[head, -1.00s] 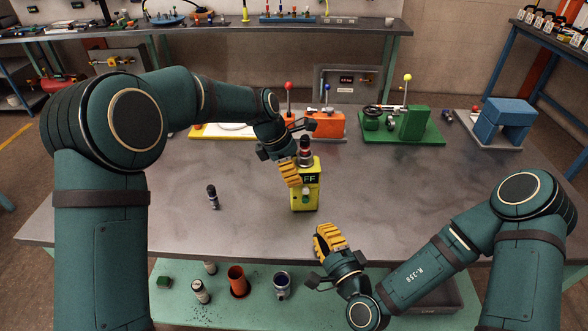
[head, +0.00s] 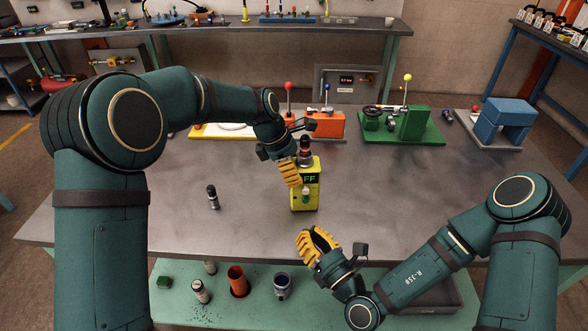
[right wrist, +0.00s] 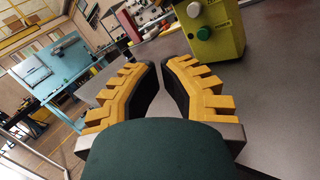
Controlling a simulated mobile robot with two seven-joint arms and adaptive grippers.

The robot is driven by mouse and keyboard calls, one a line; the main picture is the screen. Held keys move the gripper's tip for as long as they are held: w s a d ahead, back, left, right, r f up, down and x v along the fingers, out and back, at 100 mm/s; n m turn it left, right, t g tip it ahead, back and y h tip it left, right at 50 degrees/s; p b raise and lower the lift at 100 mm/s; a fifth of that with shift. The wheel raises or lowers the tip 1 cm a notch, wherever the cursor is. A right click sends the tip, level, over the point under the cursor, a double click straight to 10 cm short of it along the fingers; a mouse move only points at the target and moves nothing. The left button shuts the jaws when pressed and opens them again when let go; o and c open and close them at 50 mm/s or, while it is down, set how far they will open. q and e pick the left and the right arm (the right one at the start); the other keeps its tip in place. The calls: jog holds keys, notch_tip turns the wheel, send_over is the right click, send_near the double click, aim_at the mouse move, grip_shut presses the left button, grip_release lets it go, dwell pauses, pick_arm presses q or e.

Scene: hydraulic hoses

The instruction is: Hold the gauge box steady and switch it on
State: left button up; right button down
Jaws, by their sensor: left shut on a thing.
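The gauge box (head: 312,193) is yellow and stands upright on the grey table. Its dark display shows the letters "FF", with its left end covered by my left gripper. A pale green button sits on its front, and a dark fitting with a red band (head: 305,146) stands at its top. My left gripper (head: 291,178) is shut on the box at its upper left. My right gripper (head: 308,240) is empty and partly open near the table's front edge, in front of the box. The right wrist view shows a narrow gap between its fingers, with the box (right wrist: 228,42) beyond them at upper right.
A dark fitting (head: 212,197) stands on the table left of the box. Orange (head: 325,124) and green (head: 415,124) units and a blue block (head: 503,118) stand behind. A lower green shelf (head: 190,315) holds cups and fittings. The table right of the box is clear.

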aim_at(305, 200)
jog(key=m, duration=0.3)
jog(key=shift+s+a+r+y, duration=0.15)
jog(key=shift+a+y, duration=0.1)
jog(key=shift+y, duration=0.15)
jog(key=m, duration=0.2)
jog(key=m+y, duration=0.1)
jog(key=m, duration=0.1)
jog(key=shift+s+a+r+g, duration=0.1)
jog(key=shift+s+a+g, duration=0.1)
jog(key=shift+a+g, duration=0.15)
jog(key=shift+w+a, duration=0.2)
jog(key=shift+w, duration=2)
jog(key=shift+w+a, duration=0.2)
jog(key=shift+w, duration=1.95)
jog(key=c, duration=1.7)
grip_release()
grip_shut()
jog(key=shift+w, duration=0.45)
pick_arm(q)
jog(key=shift+s, duration=0.1)
